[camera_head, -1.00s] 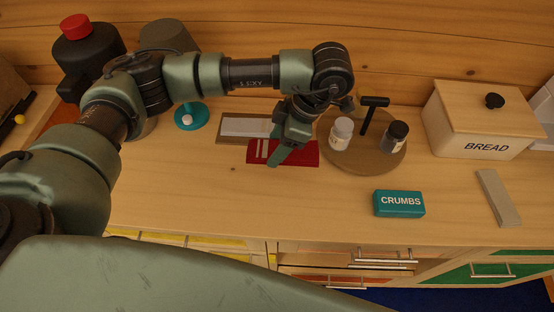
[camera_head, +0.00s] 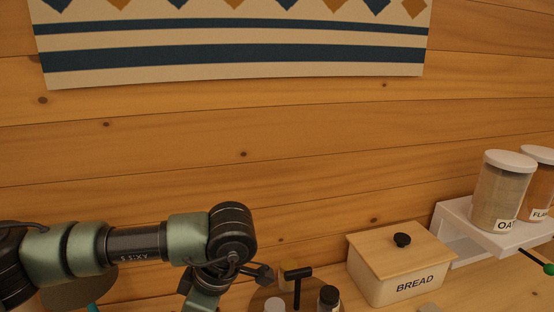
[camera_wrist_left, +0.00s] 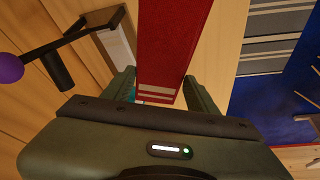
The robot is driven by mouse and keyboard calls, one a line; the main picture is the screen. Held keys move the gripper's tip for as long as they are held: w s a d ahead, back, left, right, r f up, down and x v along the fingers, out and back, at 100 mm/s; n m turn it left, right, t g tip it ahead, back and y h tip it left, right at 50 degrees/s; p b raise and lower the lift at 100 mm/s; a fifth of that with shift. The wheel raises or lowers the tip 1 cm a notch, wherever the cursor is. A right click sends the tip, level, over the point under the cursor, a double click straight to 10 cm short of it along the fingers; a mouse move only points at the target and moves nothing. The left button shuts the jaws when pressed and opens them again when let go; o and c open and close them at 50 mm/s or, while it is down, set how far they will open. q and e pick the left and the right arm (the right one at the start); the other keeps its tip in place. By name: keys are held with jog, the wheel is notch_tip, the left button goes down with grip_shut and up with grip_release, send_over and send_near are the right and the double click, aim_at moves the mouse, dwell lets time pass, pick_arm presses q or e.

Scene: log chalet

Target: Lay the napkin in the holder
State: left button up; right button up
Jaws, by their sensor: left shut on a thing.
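The red napkin (camera_wrist_left: 172,50), with pale stripes near its lower end, shows in the left wrist view. My left gripper (camera_wrist_left: 160,85) is shut on its striped end, a finger on each side. A flat wooden piece with a pale inset (camera_wrist_left: 118,42) lies just left of the napkin; I cannot tell for sure that it is the holder. In the head view my left arm comes in at lower left, but its fingertips and the napkin are below the frame. My right gripper is in neither view.
A black bar (camera_wrist_left: 75,38) with a purple ball (camera_wrist_left: 10,68) stands near the wooden piece. The head view shows a black T-shaped handle (camera_head: 297,275), a dark-lidded jar (camera_head: 328,296), the bread box (camera_head: 400,270) and a white shelf (camera_head: 490,236) with jars.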

pick_arm(q)
jog(key=m, duration=0.1)
jog(key=a+m+t, duration=0.1)
jog(key=m, duration=0.1)
jog(key=f+m, duration=0.1)
jog(key=shift+w+a+f+m+t+h, duration=0.1)
jog(key=shift+a+m+t+h, duration=0.2)
jog(key=shift+m+t, duration=0.1)
jog(key=m, duration=0.1)
jog(key=m+t, duration=0.1)
jog(key=m, duration=0.1)
jog(key=a+m+h, duration=0.1)
jog(key=shift+f, duration=0.25)
jog(key=m, duration=0.2)
jog(key=m+t+h, duration=0.1)
jog(key=m, duration=0.1)
jog(key=shift+a+h, duration=0.2)
jog(key=shift+h, duration=0.1)
jog(key=m, duration=0.2)
jog(key=m+h, duration=0.1)
jog(key=m, duration=0.1)
jog(key=shift+s, duration=0.3)
jog(key=shift+r, duration=0.1)
